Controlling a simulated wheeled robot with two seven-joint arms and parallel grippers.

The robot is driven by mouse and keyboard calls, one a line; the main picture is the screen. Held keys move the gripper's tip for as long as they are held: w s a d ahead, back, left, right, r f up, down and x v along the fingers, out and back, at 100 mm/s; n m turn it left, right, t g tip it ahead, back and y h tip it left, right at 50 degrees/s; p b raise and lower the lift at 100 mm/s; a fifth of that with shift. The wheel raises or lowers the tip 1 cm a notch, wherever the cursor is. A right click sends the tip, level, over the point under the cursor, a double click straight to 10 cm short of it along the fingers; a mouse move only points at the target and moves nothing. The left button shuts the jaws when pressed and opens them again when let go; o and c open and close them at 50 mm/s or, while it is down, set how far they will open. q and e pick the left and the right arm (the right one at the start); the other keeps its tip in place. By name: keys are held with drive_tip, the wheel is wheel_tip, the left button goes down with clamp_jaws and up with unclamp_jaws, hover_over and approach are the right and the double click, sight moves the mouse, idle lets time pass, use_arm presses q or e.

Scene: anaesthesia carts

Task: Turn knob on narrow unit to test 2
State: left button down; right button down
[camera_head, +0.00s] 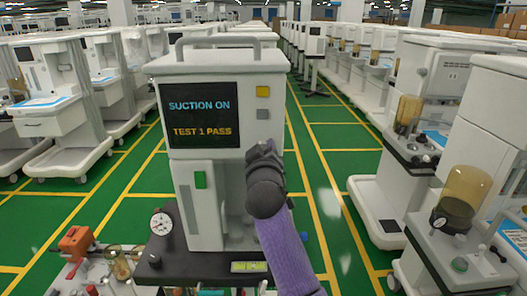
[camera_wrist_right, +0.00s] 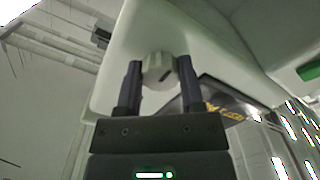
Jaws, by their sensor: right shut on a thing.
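The narrow unit (camera_head: 227,64) is a tall white cart in the middle of the head view. Its black screen (camera_head: 199,115) reads "SUCTION ON" in blue and "TEST 1 PASS" in yellow. My right gripper (camera_head: 262,152) is at the front of the unit, right of and below the screen, and covers the knob there. In the right wrist view the pale round knob (camera_wrist_right: 158,66), with a dark pointer mark, sits between the two dark fingers of my right gripper (camera_wrist_right: 160,72), which is shut on it. The knob's labels cannot be read. My left gripper is not in view.
A gauge (camera_head: 161,223) and a dark base shelf (camera_head: 205,264) are below. An orange device (camera_head: 76,242) stands at lower left. Other carts (camera_head: 455,190) line the right side. Green floor is open between rows.

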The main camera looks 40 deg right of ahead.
drive_tip(key=shift+m, duration=0.4)
drive_tip(key=shift+w+a+m+p, duration=0.1)
drive_tip(key=shift+m+p, duration=0.9)
drive_tip(key=shift+m, duration=4.5)
drive_tip(key=shift+f, duration=0.1)
drive_tip(key=shift+c, duration=1.1)
unclamp_jaws()
